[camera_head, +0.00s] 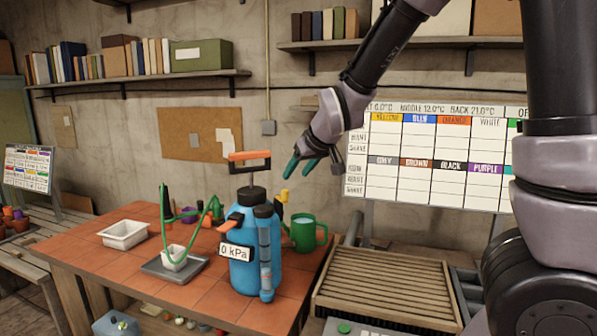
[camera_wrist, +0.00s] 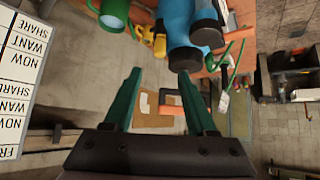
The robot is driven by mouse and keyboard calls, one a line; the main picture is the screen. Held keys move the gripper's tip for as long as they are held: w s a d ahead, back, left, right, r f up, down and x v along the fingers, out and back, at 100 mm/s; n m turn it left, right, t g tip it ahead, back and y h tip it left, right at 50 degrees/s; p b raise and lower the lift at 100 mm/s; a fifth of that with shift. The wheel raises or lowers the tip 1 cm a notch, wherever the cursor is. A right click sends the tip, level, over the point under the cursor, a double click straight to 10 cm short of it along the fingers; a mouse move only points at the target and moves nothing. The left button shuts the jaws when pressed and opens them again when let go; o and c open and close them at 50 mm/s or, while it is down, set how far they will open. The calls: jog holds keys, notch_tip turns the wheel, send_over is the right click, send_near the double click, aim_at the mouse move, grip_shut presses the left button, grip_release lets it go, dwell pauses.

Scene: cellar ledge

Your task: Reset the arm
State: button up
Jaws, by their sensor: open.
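My gripper (camera_head: 299,172) hangs in the air above and to the right of the blue pump sprayer (camera_head: 241,246), in front of the back wall. Its two green fingers are spread apart with nothing between them. In the wrist view, my gripper (camera_wrist: 160,72) shows both fingers apart and empty. The sprayer stands upright on the tiled bench (camera_head: 110,252), with an orange handle on top and a tag reading 0 kPa. It also shows at the top of the wrist view (camera_wrist: 178,30). My arm reaches in from the upper right.
A green mug (camera_head: 305,233) stands right of the sprayer. A white tray (camera_head: 124,234) and a small white pot (camera_head: 174,258) on a scale (camera_head: 163,272) are left of it. A slatted rack (camera_head: 385,285) and a chart board (camera_head: 425,185) are at right. Shelves (camera_head: 140,80) line the wall.

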jog(key=s+d+r+m, duration=0.2)
jog(key=s+d+r, duration=0.1)
jog(key=d, duration=0.4)
jog(key=s+d+r+m, duration=0.2)
jog(key=d+r+m, duration=0.15)
jog(key=d, duration=0.35)
jog(key=s+d+r+m+h, duration=0.1)
jog(key=s+d+r+m, duration=0.1)
jog(key=s+d, duration=0.2)
jog(key=s+d+r+m+h, duration=0.1)
jog(key=s+d, duration=0.4)
jog(key=s, duration=0.5)
jog(key=shift+s+d+r+m+g, duration=0.25)
jog(key=shift+s+r+m+g, duration=0.1)
jog(key=shift+r+m, duration=0.45)
jog(key=shift+c, duration=0.6)
jog(key=shift+d, duration=0.1)
